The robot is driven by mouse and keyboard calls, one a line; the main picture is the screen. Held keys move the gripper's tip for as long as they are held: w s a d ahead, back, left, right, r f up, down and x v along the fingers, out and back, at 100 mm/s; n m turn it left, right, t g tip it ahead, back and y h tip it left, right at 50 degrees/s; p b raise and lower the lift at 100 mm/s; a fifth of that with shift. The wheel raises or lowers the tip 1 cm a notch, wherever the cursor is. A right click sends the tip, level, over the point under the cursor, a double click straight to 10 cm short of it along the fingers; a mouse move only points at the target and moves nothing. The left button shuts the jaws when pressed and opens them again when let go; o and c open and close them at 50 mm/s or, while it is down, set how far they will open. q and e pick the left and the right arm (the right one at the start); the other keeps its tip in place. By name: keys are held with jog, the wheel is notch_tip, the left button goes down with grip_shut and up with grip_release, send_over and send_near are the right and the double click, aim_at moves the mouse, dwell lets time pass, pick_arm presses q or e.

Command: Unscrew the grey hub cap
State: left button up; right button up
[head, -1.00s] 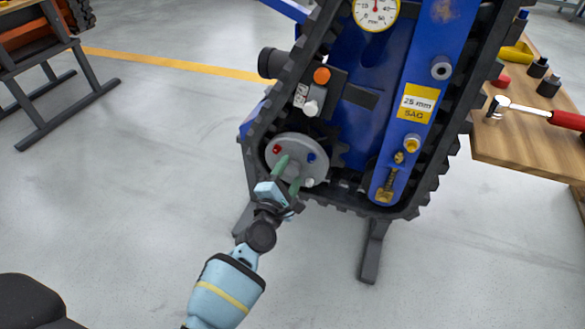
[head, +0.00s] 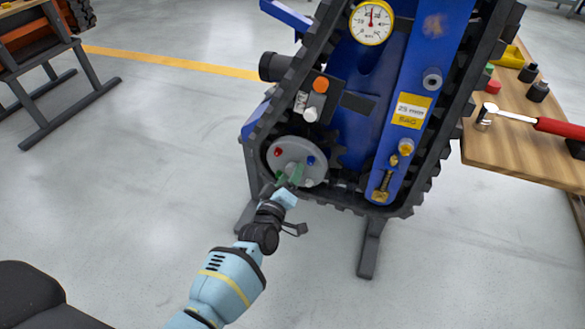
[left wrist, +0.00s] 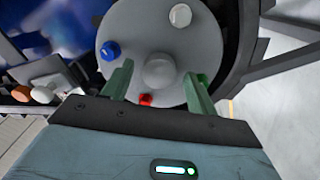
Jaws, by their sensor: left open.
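The grey hub cap (left wrist: 160,70) is a small round dome at the centre of a larger grey disc (left wrist: 140,25) in the left wrist view. The disc carries a blue, a red and a white plug. In the head view the disc (head: 290,148) sits low inside the track, and the cap is mostly hidden by my fingers. My left gripper (head: 290,176) is open in front of the disc. In the left wrist view its green fingers (left wrist: 158,80) stand on either side of the cap, with a gap to each side. My right gripper is in neither view.
A black toothed track (head: 290,85) surrounds the disc and blue frame (head: 440,40). A dark rack (head: 55,85) stands at left. The floor between is clear.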

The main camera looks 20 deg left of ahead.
pick_arm(q)
jog(key=m+p, duration=0.1)
jog(key=m, duration=0.6)
jog(key=m, duration=0.9)
jog(key=shift+m, duration=0.3)
jog(key=shift+c, duration=0.5)
